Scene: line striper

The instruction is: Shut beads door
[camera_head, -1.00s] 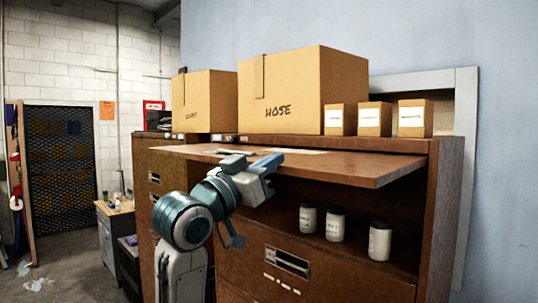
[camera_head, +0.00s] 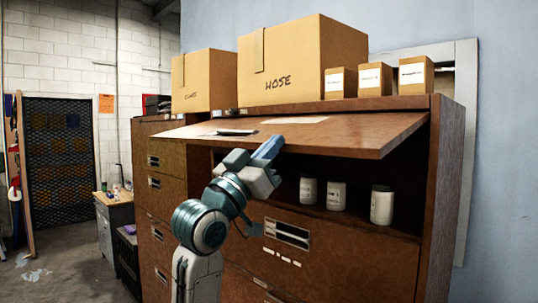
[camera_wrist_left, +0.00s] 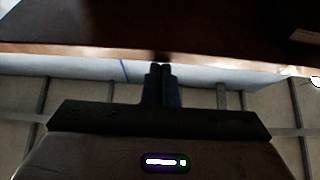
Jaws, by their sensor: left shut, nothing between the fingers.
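The brown flap door (camera_head: 340,134) of the wooden cabinet is open, raised and sticking out over the compartment, its front edge a little lower than its hinge side. A dark handle and a pale label show on its upper face. My left gripper (camera_head: 270,147) is shut and empty, with its blue fingers at the door's front edge, left of middle. In the left wrist view the closed fingers (camera_wrist_left: 160,78) point at the door's edge (camera_wrist_left: 160,53); I cannot tell whether they touch it. My right gripper is not in view.
White jars (camera_head: 336,195) stand inside the open compartment (camera_head: 355,212). Cardboard boxes, a large one marked HOSE (camera_head: 295,65) among them, sit on the cabinet top. Closed drawers (camera_head: 285,250) lie below. Open floor (camera_head: 65,265) is at the left.

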